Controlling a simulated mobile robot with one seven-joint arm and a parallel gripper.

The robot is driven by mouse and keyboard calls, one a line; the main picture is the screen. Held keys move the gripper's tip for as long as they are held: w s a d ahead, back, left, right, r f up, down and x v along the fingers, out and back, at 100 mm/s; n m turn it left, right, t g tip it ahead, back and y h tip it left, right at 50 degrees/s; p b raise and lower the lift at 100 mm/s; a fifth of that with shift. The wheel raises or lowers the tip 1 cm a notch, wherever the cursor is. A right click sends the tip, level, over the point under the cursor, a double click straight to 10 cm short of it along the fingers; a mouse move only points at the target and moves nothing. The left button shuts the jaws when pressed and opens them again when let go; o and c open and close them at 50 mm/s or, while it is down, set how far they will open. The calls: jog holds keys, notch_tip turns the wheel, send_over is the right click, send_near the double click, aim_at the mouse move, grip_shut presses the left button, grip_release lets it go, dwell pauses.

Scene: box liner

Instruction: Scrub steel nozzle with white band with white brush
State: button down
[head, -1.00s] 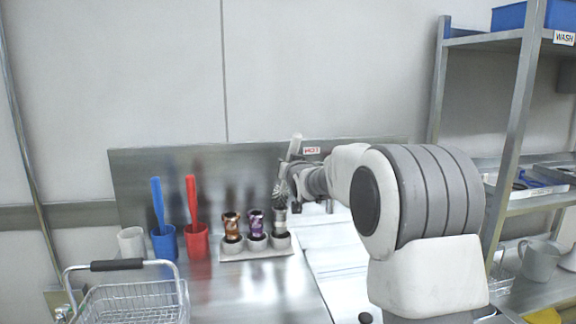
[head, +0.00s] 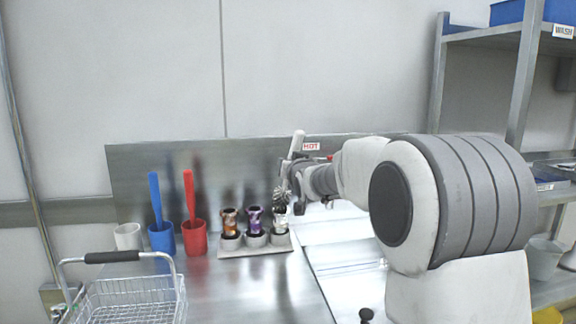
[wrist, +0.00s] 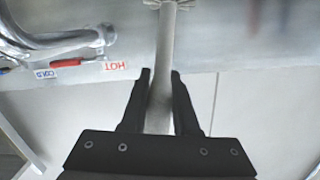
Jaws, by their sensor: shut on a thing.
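The white brush (head: 297,145) is in my gripper, its handle pointing up in the head view. In the wrist view, the brush handle (wrist: 166,60) runs between the two dark fingers of my gripper (wrist: 160,78), which is shut on it. The brush's bristles (head: 281,195) are low, at the top of the steel nozzle (head: 280,219). The nozzle stands upright in the right hole of a grey holder (head: 256,251). Bristles and nozzle overlap in the head view; I cannot tell whether they touch. The nozzle's white band is hard to make out.
An orange-brown nozzle (head: 230,221) and a purple nozzle (head: 254,220) stand left of it. Further left are a red cup with brush (head: 194,238), a blue cup with brush (head: 162,238), a white cup (head: 128,236) and a wire basket (head: 125,298). A tap (wrist: 50,40) shows in the wrist view.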

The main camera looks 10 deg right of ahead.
jog(key=shift+w+f, duration=0.1)
jog(key=shift+f, duration=0.05)
jog(key=shift+w+p, duration=0.5)
jog(key=shift+w, duration=1.2)
notch_tip(320, 180, up, 9)
jog(key=p, duration=0.5)
